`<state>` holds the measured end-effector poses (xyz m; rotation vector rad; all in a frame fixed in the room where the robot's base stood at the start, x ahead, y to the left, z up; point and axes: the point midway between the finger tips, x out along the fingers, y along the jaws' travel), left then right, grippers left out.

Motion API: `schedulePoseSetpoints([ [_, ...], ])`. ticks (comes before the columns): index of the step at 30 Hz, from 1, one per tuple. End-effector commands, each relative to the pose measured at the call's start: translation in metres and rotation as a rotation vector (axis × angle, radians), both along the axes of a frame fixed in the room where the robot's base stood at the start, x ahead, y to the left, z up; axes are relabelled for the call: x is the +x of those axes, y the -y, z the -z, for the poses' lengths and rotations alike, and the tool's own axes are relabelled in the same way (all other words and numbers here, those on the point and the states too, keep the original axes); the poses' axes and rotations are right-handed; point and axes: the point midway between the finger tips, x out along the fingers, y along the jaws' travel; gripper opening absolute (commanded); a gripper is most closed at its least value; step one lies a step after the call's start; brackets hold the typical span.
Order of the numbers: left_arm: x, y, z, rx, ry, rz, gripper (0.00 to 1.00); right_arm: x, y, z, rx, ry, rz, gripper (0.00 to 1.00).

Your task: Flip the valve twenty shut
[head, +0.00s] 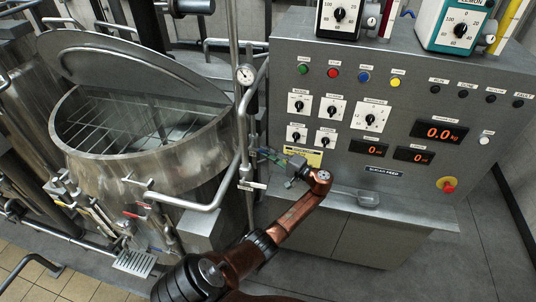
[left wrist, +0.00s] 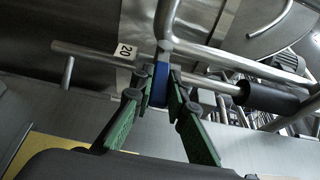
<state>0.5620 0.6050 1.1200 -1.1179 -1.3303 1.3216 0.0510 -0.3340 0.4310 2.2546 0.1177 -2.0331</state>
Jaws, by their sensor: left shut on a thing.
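Valve twenty's blue handle (left wrist: 160,93) shows in the left wrist view, beside a steel pipe with a "20" tag (left wrist: 125,52). My left gripper (left wrist: 161,84) has its green-padded fingers on either side of the handle, closed on it. In the head view my copper left arm reaches up from the bottom, and its gripper (head: 268,155) is at the vertical pipe in front of the panel. The handle is too small or hidden to make out there. My right gripper is in neither view.
An open-lidded steel mixer tank (head: 165,165) stands at left with pipes along its side. A grey control panel (head: 340,130) with knobs and red displays stands behind and right of the gripper. A black-sleeved pipe (left wrist: 270,98) lies right of the fingers. Floor at right is clear.

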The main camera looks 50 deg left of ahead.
Motion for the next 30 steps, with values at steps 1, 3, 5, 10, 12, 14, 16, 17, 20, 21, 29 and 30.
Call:
schedulePoseSetpoints([
  [1, 0.0004, 0.0008, 0.0021, 0.000, -0.004, 0.001, 0.00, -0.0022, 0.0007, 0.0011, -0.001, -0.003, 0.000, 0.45],
  [3, 0.0003, 0.0008, 0.0019, 0.002, -0.005, 0.001, 0.00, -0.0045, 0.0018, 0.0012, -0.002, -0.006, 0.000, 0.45],
  [5, 0.0002, 0.0009, 0.0018, 0.002, -0.005, 0.001, 0.00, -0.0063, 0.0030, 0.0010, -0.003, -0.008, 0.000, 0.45],
  [10, 0.0000, 0.0008, 0.0019, 0.001, -0.006, 0.001, 0.00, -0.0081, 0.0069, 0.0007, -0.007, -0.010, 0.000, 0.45],
  [12, 0.0000, 0.0008, 0.0020, 0.001, -0.006, 0.001, 0.15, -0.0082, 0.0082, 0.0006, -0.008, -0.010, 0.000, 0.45],
  [14, -0.0001, 0.0007, 0.0021, 0.001, -0.006, 0.000, 0.19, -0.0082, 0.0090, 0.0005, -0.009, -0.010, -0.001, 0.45],
  [16, -0.0001, 0.0006, 0.0019, 0.001, -0.005, 0.000, 0.23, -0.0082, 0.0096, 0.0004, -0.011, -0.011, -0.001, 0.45],
  [17, -0.0001, 0.0005, 0.0018, 0.001, -0.005, 0.000, 0.26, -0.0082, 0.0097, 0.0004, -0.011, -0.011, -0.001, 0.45],
  [20, -0.0001, 0.0004, 0.0015, 0.001, -0.004, 0.000, 0.32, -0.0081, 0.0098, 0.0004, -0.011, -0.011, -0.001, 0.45],
  [21, -0.0001, 0.0003, 0.0013, 0.002, -0.004, 0.000, 0.32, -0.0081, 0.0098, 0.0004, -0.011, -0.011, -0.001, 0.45],
  [29, 0.0005, 0.0024, 0.0009, 0.002, -0.003, 0.000, 0.32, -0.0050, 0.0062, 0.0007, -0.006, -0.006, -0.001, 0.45],
  [30, 0.0009, 0.0050, 0.0011, 0.002, -0.003, 0.000, 0.32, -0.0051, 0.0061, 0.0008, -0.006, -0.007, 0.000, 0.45],
])
